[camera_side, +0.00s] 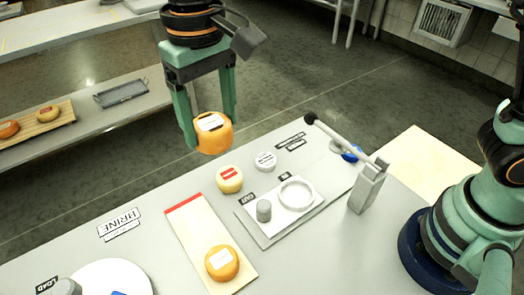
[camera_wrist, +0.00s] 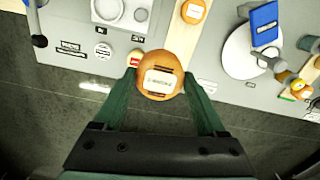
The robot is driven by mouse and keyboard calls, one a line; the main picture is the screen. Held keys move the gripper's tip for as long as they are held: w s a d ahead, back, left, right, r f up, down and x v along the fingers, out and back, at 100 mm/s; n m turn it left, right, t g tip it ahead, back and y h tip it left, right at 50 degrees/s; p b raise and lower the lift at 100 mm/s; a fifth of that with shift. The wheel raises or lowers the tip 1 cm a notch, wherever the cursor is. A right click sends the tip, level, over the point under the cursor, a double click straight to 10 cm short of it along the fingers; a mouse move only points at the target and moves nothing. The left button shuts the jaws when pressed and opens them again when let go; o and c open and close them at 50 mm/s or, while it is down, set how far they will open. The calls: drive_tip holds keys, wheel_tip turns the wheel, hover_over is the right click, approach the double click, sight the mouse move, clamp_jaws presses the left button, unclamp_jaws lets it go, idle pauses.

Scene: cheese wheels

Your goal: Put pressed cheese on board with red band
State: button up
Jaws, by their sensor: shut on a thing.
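My gripper (camera_side: 211,130) is shut on an orange cheese wheel (camera_side: 214,139) with a white label, held in the air above and behind the table's far edge. In the wrist view the held cheese (camera_wrist: 160,76) sits between the green fingers; its label is too small to read. The wooden board (camera_side: 194,232) with a red band (camera_side: 183,203) at its far end lies below and apart from it. Another orange cheese wheel (camera_side: 222,263) with a white label rests on the board's near end. The board's middle is bare. In the wrist view the held cheese partly covers the board (camera_wrist: 178,39).
A pale yellow cheese with a red label (camera_side: 229,179) stands right of the board. A press plate (camera_side: 272,232) with a ring and small weight, and a lever post (camera_side: 367,188), are farther right. A white disc (camera_side: 105,275) lies left. Shelves stand behind.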

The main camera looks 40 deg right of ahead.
drive_tip(key=a+f, duration=0.1)
drive_tip(key=a, duration=0.4)
hover_over(201, 231)
wheel_tip(201, 231, down, 20)
drive_tip(key=shift+f, duration=0.1)
drive_tip(key=shift+f, duration=0.1)
drive_tip(key=o, duration=1.4)
